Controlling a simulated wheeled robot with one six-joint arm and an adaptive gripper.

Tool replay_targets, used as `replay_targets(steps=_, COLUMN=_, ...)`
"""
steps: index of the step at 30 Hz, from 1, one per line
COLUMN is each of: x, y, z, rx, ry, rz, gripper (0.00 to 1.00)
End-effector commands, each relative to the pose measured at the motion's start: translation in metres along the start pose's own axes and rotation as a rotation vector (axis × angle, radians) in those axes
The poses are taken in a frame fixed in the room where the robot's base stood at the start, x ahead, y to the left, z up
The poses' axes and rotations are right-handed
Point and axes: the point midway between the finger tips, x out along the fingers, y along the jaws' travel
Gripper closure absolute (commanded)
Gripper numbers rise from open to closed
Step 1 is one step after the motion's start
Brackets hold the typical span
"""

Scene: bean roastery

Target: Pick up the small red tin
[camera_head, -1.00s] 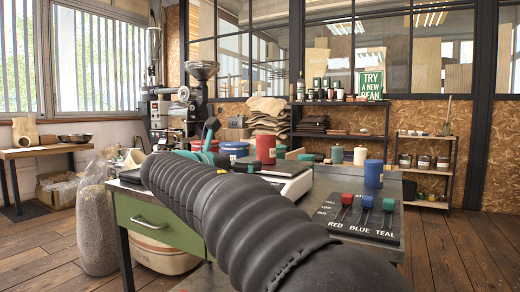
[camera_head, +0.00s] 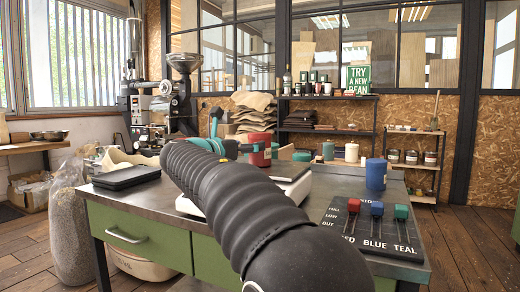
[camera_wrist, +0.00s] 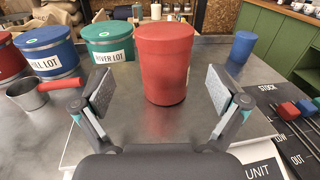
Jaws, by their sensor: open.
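The small red tin (camera_wrist: 165,65) stands upright with its lid on, straight ahead between the spread fingers in the wrist view. My gripper (camera_wrist: 158,92) is open and empty, with a visible gap between each finger pad and the tin. The tin appears slightly beyond the fingertips. In the head view a red tin (camera_head: 261,148) shows just past my gripper (camera_head: 224,146), which is partly hidden by my dark arm.
Larger red (camera_wrist: 8,58), blue (camera_wrist: 46,47) and teal (camera_wrist: 109,42) tins stand at left, with a red-handled metal scoop (camera_wrist: 42,92) before them. A small blue tin (camera_wrist: 243,46) stands right. A slider panel (camera_head: 372,228) lies at the workbench's (camera_head: 330,187) right front.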

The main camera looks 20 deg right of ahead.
Motion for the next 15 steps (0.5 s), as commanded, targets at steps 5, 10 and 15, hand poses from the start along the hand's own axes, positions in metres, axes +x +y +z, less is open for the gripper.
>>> replay_targets(steps=5, x=0.008, y=-0.002, z=-0.001, rx=0.000, ry=0.001, rz=-0.003, gripper=0.03)
replay_targets(steps=10, x=0.027, y=-0.006, z=-0.006, rx=0.000, ry=0.001, rz=-0.006, gripper=0.03)
replay_targets(steps=15, x=0.051, y=-0.007, z=-0.008, rx=0.000, ry=0.001, rz=-0.006, gripper=0.03)
